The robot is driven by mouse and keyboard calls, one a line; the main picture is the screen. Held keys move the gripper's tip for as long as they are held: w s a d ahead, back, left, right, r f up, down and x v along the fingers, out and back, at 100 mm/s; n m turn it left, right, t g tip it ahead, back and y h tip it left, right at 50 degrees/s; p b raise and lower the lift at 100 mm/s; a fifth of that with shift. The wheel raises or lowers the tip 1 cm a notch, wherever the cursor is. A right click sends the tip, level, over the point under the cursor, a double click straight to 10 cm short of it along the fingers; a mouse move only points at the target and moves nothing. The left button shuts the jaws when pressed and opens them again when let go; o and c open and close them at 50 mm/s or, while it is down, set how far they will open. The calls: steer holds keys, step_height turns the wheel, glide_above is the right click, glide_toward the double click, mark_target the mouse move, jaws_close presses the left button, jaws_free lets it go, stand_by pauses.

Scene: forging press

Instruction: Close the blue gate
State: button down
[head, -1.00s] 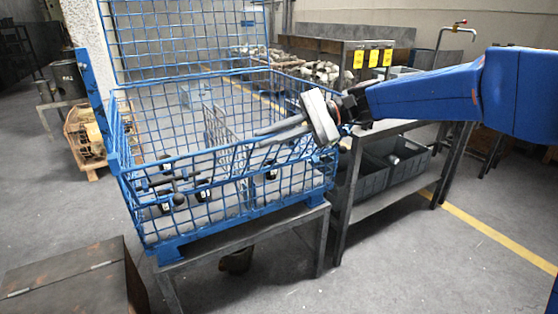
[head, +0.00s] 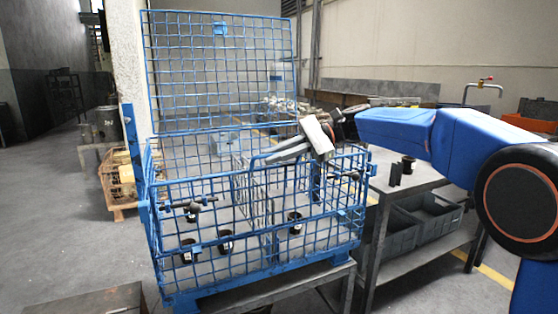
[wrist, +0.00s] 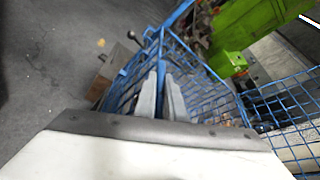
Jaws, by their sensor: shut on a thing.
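The blue mesh cage (head: 170,225) stands on a low metal table in the head view. Its front mesh panel, which looks like the blue gate (head: 335,222), stands roughly upright. A tall blue mesh panel (head: 220,65) rises at the back. My gripper (head: 262,159) reaches in from the right at the front panel's top edge, its long grey fingers pointing left. In the wrist view the fingers (wrist: 160,95) close around a blue rail, which seems to be that top edge. The exact contact is partly hidden.
Several dark cups (head: 226,241) and rods show inside the cage. A metal table (head: 425,180) with grey bins (head: 430,215) below stands close on the right. A brown box top (head: 90,302) is at the lower left. Floor is open at the left.

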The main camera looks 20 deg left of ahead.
steer(key=shift+w+a+r, duration=0.1)
stand_by(0.3)
steer(key=c, duration=1.8)
jaws_free()
steer(key=shift+w+a, duration=0.1)
steer(key=shift+c, duration=0.2)
steer(key=v, duration=1.7)
steer(key=shift+d, duration=0.2)
